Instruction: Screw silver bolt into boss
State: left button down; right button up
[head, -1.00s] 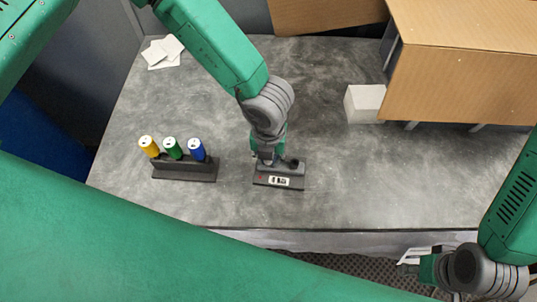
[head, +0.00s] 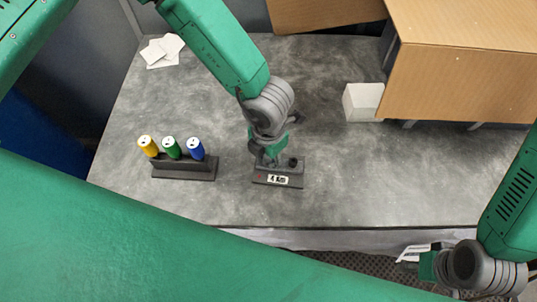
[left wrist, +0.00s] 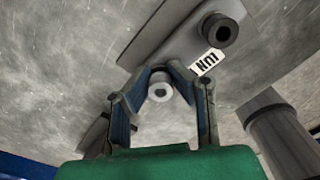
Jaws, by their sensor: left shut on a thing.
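My left gripper (head: 268,158) points down at the dark block (head: 278,180) on the table. In the left wrist view its blue-padded fingers (left wrist: 160,78) are shut around a small silver bolt (left wrist: 160,92) with a round head and dark centre. The bolt is over or at the end of the block (left wrist: 168,35); the fingers hide whether it sits in a boss. A dark round boss (left wrist: 219,30) stands on the block, apart from the fingers; it also shows in the head view (head: 293,162). My right gripper (head: 415,254) is at the lower right, past the table's front edge, its fingers unclear.
A dark rack (head: 184,171) with yellow, green and blue cylinders stands left of the block. A white box (head: 362,102) and a large cardboard box (head: 455,85) are at the back right. White cards (head: 162,50) lie back left. The table right of the block is clear.

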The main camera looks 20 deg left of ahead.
pick_arm(q)
jog(key=c, duration=1.3)
grip_release()
jog(key=shift+s+a+f, duration=0.1)
jog(key=shift+s+f, duration=0.05)
jog(key=shift+f, duration=0.05)
jog(key=shift+o, duration=0.2)
jog(key=shift+w, duration=0.2)
jog(key=shift+r, duration=0.15)
jog(key=shift+r, duration=0.3)
notch_tip(320, 180, up, 11)
